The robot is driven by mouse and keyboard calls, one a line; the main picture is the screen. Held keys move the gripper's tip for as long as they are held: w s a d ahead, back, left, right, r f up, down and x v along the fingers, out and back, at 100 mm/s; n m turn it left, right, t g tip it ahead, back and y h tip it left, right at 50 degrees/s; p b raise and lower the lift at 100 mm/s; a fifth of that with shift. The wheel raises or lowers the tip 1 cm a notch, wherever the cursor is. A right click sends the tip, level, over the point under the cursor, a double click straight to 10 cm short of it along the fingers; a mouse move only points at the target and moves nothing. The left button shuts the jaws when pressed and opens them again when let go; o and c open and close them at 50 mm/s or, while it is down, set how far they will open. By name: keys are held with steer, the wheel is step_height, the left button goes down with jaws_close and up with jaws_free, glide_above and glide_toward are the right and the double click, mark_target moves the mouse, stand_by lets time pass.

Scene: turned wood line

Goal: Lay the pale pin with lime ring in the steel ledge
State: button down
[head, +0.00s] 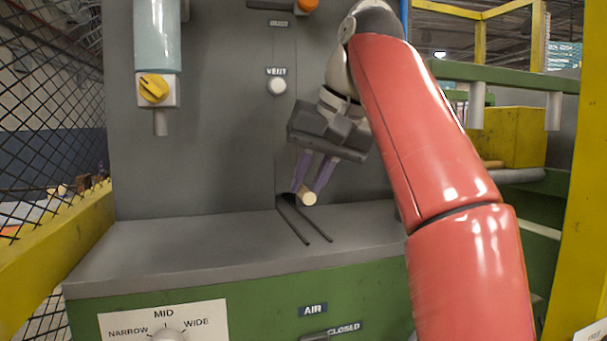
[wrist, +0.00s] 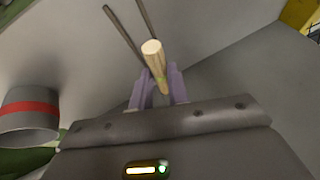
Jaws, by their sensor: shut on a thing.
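My gripper (head: 307,190) points down over the grey steel ledge (head: 190,243), with its purple fingers shut on the pale pin (head: 309,198). In the wrist view the pale pin (wrist: 153,55) sticks out from between the fingers, its round end facing the camera. A trace of its lime ring (wrist: 161,78) shows close to the fingers; the rest of the pin is hidden by them. Two thin dark rails (head: 305,222) lie side by side on the ledge, near the pin. I cannot tell whether the pin touches them. The rails also show in the wrist view (wrist: 124,31).
A grey panel rises behind the ledge, with a white VENT button (head: 277,86) and a yellow knob (head: 153,88) under a pale cylinder. A width dial (head: 167,333) is on the green front. The ledge left of the rails is clear. A mesh fence stands left.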

mark_target(301, 227)
steer(key=shift+s+d+f, duration=0.1)
steer(key=shift+s+f, duration=0.1)
steer(key=shift+f, duration=0.95)
steer(key=shift+f+b, duration=0.8)
steer(key=shift+f, duration=0.2)
